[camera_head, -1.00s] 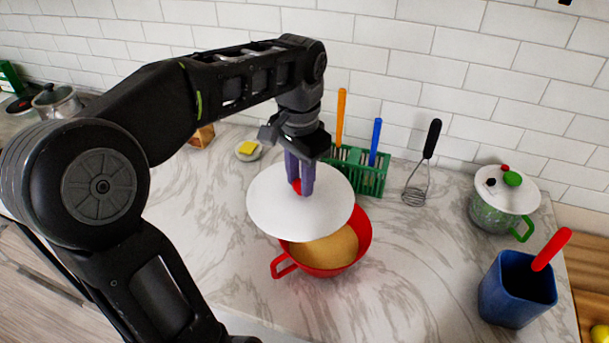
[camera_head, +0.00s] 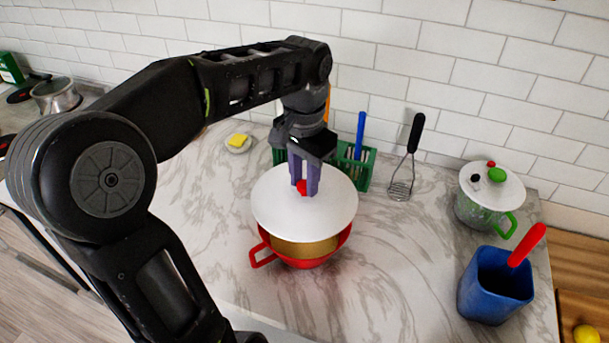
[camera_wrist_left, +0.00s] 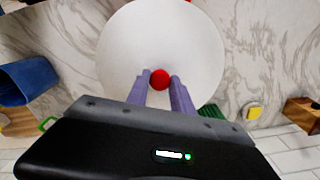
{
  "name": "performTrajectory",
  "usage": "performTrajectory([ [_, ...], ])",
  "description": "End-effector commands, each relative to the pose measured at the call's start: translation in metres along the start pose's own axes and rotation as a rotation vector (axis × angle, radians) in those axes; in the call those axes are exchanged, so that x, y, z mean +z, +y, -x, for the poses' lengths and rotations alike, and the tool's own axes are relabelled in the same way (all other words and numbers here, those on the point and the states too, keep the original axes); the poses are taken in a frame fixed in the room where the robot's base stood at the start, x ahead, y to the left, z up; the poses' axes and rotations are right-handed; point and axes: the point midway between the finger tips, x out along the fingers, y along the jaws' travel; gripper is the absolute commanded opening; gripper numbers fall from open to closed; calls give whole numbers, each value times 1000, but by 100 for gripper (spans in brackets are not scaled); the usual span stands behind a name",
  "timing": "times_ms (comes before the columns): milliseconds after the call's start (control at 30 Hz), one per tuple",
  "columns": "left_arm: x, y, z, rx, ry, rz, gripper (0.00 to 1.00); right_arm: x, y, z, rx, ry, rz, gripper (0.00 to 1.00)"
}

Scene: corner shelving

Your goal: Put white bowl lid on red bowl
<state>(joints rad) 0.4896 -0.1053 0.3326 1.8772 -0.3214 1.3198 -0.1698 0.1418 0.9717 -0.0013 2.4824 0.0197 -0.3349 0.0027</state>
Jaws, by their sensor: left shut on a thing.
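The white bowl lid (camera_head: 325,212) is a round disc with a red knob (camera_head: 302,187). My left gripper (camera_head: 304,190) is shut on the knob from above; in the left wrist view the lid (camera_wrist_left: 190,40) shows with the red knob (camera_wrist_left: 159,79) between the purple fingers (camera_wrist_left: 160,92). The red bowl (camera_head: 312,262) stands on the counter with its handle to the left. The lid is over the bowl, covering its back part; a tan inside shows at the front below the lid edge. Whether the lid touches the back rim is hidden. My right gripper is not in view.
The marble counter (camera_head: 400,260) is clear right of the bowl.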

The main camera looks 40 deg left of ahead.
Motion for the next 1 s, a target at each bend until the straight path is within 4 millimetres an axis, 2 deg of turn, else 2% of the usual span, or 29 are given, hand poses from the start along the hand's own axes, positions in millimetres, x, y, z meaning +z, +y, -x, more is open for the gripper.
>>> performTrajectory([
  [167,0,0,-19,1,-1,0,0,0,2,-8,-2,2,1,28],
  [300,0,0,-38,0,-1,0,0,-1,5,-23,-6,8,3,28],
  [500,0,0,-55,0,-1,0,0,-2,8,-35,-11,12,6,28],
  [1000,0,0,-60,0,0,0,0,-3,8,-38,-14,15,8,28],
])
